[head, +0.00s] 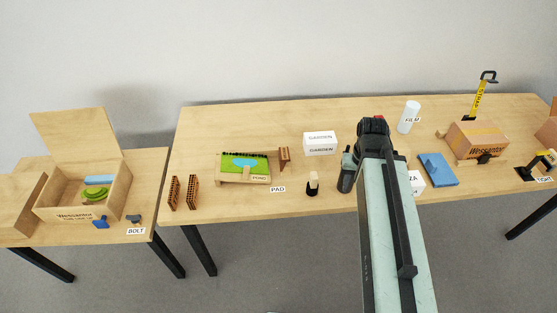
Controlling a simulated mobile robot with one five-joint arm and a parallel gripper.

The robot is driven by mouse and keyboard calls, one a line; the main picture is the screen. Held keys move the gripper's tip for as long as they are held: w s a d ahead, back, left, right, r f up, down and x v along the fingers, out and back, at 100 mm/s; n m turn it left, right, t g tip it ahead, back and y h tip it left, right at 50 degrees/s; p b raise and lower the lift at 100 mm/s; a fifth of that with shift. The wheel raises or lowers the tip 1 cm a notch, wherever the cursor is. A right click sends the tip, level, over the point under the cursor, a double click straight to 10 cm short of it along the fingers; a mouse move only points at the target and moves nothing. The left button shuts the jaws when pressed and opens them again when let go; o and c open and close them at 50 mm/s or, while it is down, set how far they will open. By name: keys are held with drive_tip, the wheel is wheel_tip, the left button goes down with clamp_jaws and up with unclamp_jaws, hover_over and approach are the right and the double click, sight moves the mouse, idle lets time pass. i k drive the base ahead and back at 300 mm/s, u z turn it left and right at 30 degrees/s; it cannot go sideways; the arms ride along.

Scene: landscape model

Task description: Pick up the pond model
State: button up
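The pond model (234,162) is a small green board with a light-blue pond shape and a dark strip along its back edge. It is on a wooden base or block, with a "POND" label at its front right, on the left part of the long table. My arm reaches up from the lower right.
Two brown slotted blocks (183,193) stand left of the pond model, another brown piece (284,158) right of it. A white "GARDEN" box (320,141) and a small dark-based figure (312,184) lie between it and my arm. An open wooden box (122,190) is on the left table.

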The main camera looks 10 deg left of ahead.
sight(236, 167)
drive_tip(key=z, duration=1.35)
drive_tip(key=k, duration=2.55)
drive_tip(key=u, duration=1.9)
drive_tip(key=i, duration=1.05)
